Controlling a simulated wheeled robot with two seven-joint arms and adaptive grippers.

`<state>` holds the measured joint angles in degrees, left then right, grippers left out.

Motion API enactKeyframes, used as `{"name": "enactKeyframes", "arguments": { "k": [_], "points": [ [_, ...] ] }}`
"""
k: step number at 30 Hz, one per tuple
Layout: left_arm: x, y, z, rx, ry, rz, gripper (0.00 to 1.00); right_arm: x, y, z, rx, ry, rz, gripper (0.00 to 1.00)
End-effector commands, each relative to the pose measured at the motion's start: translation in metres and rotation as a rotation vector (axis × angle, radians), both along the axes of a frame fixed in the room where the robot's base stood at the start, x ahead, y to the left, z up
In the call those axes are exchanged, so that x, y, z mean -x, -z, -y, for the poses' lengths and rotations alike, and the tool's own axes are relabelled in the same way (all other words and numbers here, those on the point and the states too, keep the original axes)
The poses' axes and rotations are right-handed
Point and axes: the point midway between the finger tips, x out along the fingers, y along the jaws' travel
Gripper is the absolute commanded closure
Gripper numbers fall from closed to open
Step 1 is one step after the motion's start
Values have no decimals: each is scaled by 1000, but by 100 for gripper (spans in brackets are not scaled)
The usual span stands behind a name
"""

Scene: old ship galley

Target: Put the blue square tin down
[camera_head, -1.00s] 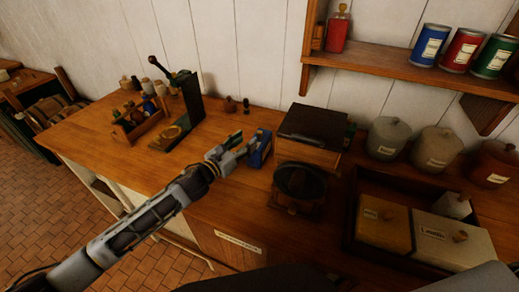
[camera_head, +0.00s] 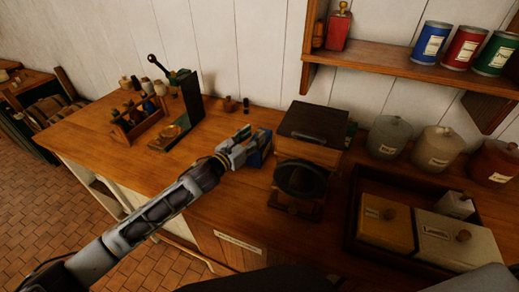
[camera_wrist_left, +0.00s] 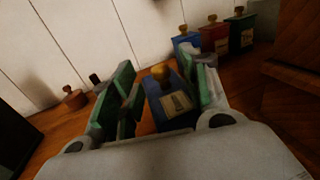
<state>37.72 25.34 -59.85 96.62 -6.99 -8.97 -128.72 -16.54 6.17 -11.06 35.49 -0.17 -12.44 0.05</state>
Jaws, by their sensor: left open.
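The blue square tin (camera_wrist_left: 168,100) has a gold knob and a pale label; it shows in the left wrist view between the fingers of my left gripper (camera_wrist_left: 160,92). The left finger stands apart from the tin; the right finger is close beside it, and I cannot tell if it touches. In the head view the tin (camera_head: 265,148) is partly hidden behind my left gripper (camera_head: 249,140), left of a wooden box mill. The tin appears upright at the wooden counter (camera_head: 225,185); its base is hidden. The left gripper is open. My right gripper is not in view.
The box mill (camera_head: 309,150) stands close to the right. A tall dark press (camera_head: 190,98) and a bottle crate (camera_head: 137,118) stand to the left. Blue (camera_wrist_left: 184,42), red (camera_wrist_left: 214,38) and green (camera_wrist_left: 241,32) tins stand behind. Bare counter lies between press and gripper.

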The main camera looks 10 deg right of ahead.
Motion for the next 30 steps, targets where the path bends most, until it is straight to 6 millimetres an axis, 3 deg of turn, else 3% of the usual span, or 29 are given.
{"name": "enactKeyframes", "arguments": {
  "k": [12,23,30],
  "points": [
    [-13,0,14,0,0,0,54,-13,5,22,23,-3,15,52],
    [-13,0,14,0,0,0,54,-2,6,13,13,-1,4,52],
    [-13,0,14,0,0,0,85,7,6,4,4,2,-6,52]
  ]
}}
